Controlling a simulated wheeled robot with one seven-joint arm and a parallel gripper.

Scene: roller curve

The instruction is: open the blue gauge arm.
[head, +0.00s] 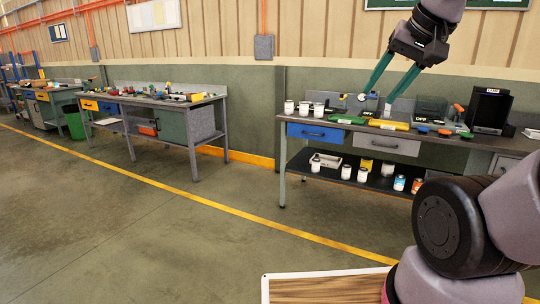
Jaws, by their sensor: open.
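My gripper (380,97) hangs from the upper right in the head view, with its two teal fingers spread apart and nothing between them. Its tips are above or in front of the back part of the right workbench (283,160). I cannot surely make out the blue gauge arm. A small blue piece (423,129) lies near the bench's front edge, right of and below the fingertips, but it is too small to identify. A yellow piece (388,124) and a green piece (345,119) lie along the same edge.
White cups (304,108) stand at the bench's left end. A black machine (489,110) stands at the right. An orange-topped lever (458,108) rises beside it. A lower shelf holds jars and cans. Open floor lies in front, with a second bench (190,125) further left.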

